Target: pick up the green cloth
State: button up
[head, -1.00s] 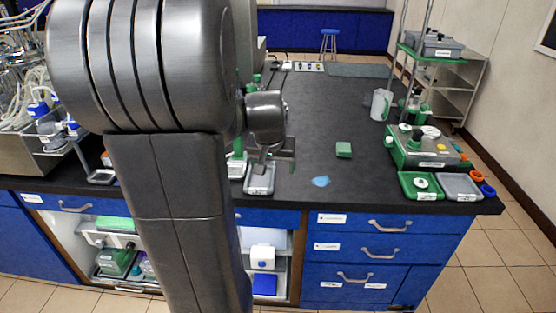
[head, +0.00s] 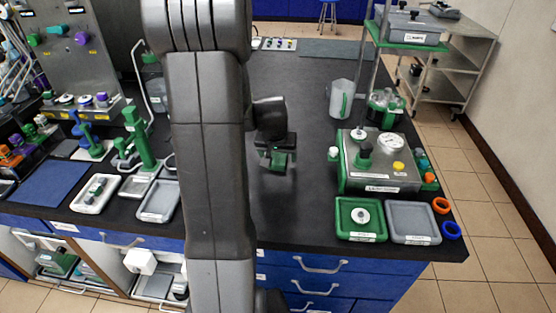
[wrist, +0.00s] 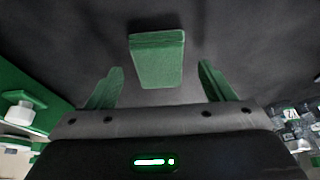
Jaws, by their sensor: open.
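The green cloth (wrist: 157,62) shows in the wrist view as a small, thick folded pad on the black bench top. It lies centrally, beyond and between the green fingers of my gripper (wrist: 160,78). The fingers are spread apart, with a gap on either side of the cloth, and hold nothing. In the head view my gripper (head: 277,158) points down over the bench, right of my arm. There, the cloth cannot be told apart from the green fingers.
A green tray (head: 345,232) and a grey tray (head: 410,237) sit at the front right edge, by a steel-topped device (head: 378,178). A clear jug (head: 341,98) stands farther back. Grey trays and a green stand (head: 139,138) are left of my arm. Bench around my gripper is mostly clear.

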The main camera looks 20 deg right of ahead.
aim_at(278, 159)
jog(key=shift+w+d+f, duration=0.1)
jog(key=shift+w+f, duration=0.1)
jog(key=shift+f, duration=0.3)
jog(key=c, duration=1)
jog(key=shift+c, duration=0.2)
jog(key=shift+r, duration=0.15)
notch_tip(278, 159, up, 10)
